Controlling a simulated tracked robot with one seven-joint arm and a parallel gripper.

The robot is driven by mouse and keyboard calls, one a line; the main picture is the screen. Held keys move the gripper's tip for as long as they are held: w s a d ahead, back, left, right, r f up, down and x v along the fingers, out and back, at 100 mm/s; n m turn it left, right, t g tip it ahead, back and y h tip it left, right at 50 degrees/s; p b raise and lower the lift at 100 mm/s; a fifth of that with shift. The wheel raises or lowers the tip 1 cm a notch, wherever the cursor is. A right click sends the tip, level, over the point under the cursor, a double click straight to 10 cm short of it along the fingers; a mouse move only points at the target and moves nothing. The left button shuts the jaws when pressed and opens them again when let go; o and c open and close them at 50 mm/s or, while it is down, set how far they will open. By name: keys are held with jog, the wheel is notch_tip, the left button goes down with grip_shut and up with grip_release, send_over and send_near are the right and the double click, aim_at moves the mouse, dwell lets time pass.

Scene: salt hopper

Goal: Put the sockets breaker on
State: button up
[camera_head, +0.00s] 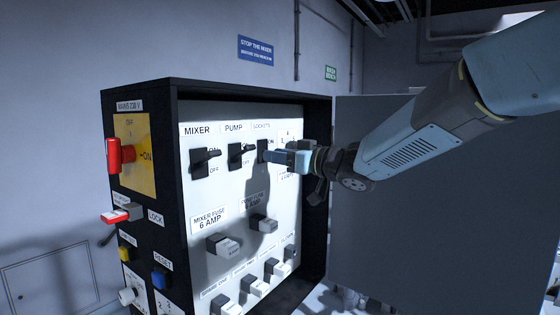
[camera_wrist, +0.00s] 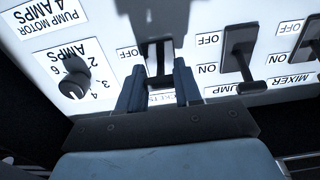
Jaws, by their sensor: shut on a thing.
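The sockets breaker (camera_head: 262,149) is a black switch at the right of the top row on the white panel, under the SOCKETS label (camera_head: 262,127). My gripper (camera_head: 277,157) reaches it from the right. In the wrist view my gripper (camera_wrist: 159,84) has its two dark fingers shut on the black lever of the sockets breaker (camera_wrist: 153,52). The panel appears upside down there, with an OFF label beside the breaker's plate.
The pump breaker (camera_head: 236,155) and mixer breaker (camera_head: 204,161) are close to the left. A small black knob (camera_wrist: 74,84) is on the other side. Several fuse holders (camera_head: 224,245) stick out below. The open grey cabinet door (camera_head: 430,220) stands to the right, behind my arm.

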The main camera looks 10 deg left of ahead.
jog(key=shift+a+r+g+h, duration=0.1)
jog(key=shift+r+g+h, duration=0.4)
jog(key=shift+h, duration=0.4)
jog(key=shift+a+r+g+h, duration=0.1)
jog(key=shift+r+g+h, duration=0.4)
jog(key=shift+h, duration=0.4)
jog(key=shift+w+a+r+g+h, duration=0.15)
jog(key=shift+r+g+h, duration=0.25)
jog(key=shift+h, duration=0.7)
jog(key=shift+r+h, duration=0.1)
jog(key=shift+h, duration=0.2)
jog(key=o, duration=1)
jog(key=shift+o, duration=0.2)
jog(key=v, duration=1.3)
jog(key=shift+d+r, duration=0.25)
